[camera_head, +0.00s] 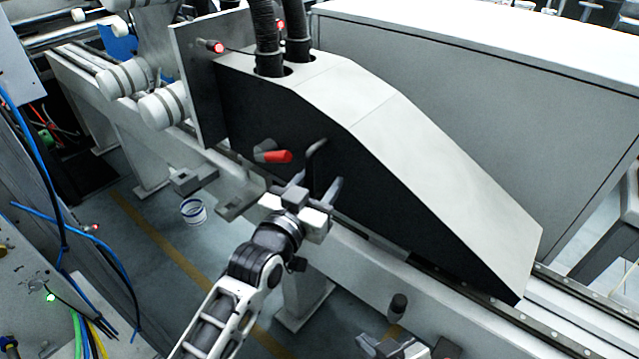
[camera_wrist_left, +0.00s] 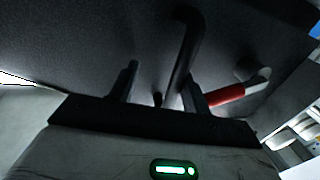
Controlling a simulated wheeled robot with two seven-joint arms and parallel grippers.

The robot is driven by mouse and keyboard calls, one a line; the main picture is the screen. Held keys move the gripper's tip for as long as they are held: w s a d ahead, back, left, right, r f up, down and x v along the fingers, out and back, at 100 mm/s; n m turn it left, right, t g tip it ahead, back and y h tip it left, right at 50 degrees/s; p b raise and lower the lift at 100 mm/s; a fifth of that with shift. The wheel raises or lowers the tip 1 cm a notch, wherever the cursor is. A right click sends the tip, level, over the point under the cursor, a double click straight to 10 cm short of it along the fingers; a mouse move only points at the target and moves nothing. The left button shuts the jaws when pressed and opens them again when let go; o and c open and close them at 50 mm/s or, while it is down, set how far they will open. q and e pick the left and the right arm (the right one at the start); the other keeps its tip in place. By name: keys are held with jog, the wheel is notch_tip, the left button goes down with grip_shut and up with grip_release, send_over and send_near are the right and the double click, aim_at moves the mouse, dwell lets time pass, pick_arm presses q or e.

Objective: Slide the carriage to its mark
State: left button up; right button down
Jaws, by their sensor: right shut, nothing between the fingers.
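The carriage (camera_head: 385,110) is a large pale housing with a dark side panel, sitting on a long rail. A dark bar handle (camera_head: 316,156) stands out from that panel, beside a red-tipped lever (camera_head: 277,156). My left gripper (camera_head: 321,184) is open at the handle. In the left wrist view the handle (camera_wrist_left: 182,50) reaches down between the open fingers (camera_wrist_left: 157,88), nearer the right one; I cannot tell whether it touches. The red lever (camera_wrist_left: 226,95) lies just outside that finger. My right gripper (camera_head: 390,345) is shut and empty at the bottom edge, partly cut off. I cannot make out the mark.
The rail (camera_head: 560,312) runs from upper left to lower right, with bare track beyond the carriage at lower right. Black hoses (camera_head: 268,40) rise from its top. A grey cabinet (camera_head: 500,90) stands behind. A small white bucket (camera_head: 194,211) is on the floor.

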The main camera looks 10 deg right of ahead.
pick_arm(q)
jog(key=shift+s+d, duration=0.6)
jog(key=shift+d, duration=0.1)
jog(key=shift+w+a, duration=0.1)
jog(key=shift+a, duration=0.05)
dwell(0.3)
jog(key=shift+s+a, duration=0.2)
jog(key=shift+a, duration=0.05)
jog(key=v, duration=1.5)
jog(key=shift+b, duration=0.45)
jog(key=shift+a, duration=0.1)
jog(key=shift+c, duration=0.2)
